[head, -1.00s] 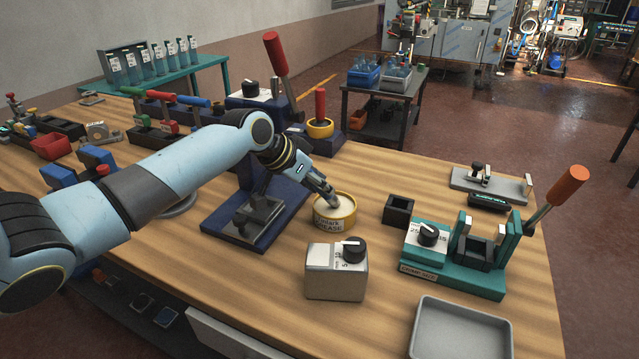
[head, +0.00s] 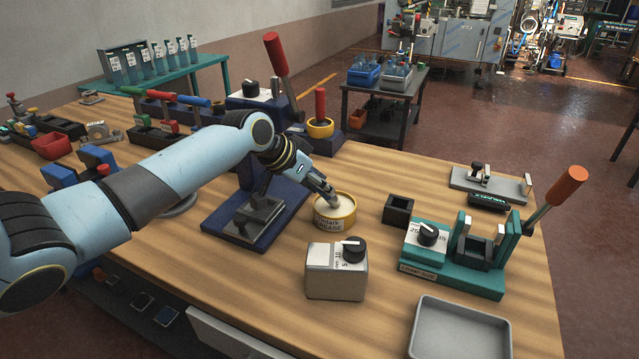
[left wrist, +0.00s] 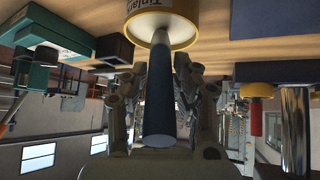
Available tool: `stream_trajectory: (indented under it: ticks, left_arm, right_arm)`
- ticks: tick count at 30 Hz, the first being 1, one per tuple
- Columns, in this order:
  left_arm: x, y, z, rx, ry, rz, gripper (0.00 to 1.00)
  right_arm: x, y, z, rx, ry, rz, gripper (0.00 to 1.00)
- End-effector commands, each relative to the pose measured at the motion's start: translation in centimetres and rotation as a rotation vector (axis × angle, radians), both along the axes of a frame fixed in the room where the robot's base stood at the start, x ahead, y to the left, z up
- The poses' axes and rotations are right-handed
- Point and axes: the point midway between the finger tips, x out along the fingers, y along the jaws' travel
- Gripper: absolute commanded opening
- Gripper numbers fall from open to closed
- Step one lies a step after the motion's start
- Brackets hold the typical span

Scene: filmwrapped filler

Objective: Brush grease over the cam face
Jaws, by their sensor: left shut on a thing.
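The yellow grease tin (head: 334,222) stands on the bench, holding pale grease (head: 342,206). My left gripper (head: 328,195) is just above the tin, pointing down into it. In the left wrist view it is shut on a dark blue handle, seemingly the brush (left wrist: 158,108), whose far end reaches the pale middle of the tin (left wrist: 180,32). The bristles cannot be made out. Left of the tin is a dark blue stand (head: 283,222) with a grey metal piece (head: 258,212); I cannot tell whether that is the cam face. My right gripper is out of view.
A grey box with a black knob (head: 335,280) stands in front of the tin. To the right are a small black box (head: 398,209), a teal fixture (head: 465,275) with a red-handled lever (head: 568,182), and an empty grey tray (head: 460,335). Bare bench lies front left.

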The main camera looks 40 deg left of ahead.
Motion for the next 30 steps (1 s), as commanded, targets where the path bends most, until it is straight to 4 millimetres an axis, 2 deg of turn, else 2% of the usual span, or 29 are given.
stream_trajectory:
  ticks: [5,18,25,30]
  left_arm:
    - [-0.1,0.0,0.9,0.000,0.004,0.000,0.00]
    - [0.0,0.0,5.0,0.000,0.001,0.000,0.00]
    - [0.0,0.0,6.8,0.001,0.001,-0.001,0.00]
    - [-0.1,0.0,7.0,0.000,0.002,0.000,0.00]
  right_arm:
    - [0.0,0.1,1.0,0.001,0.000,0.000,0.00]
    - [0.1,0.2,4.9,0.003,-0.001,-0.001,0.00]
    - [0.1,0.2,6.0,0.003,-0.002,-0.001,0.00]
    - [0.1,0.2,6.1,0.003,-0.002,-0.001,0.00]
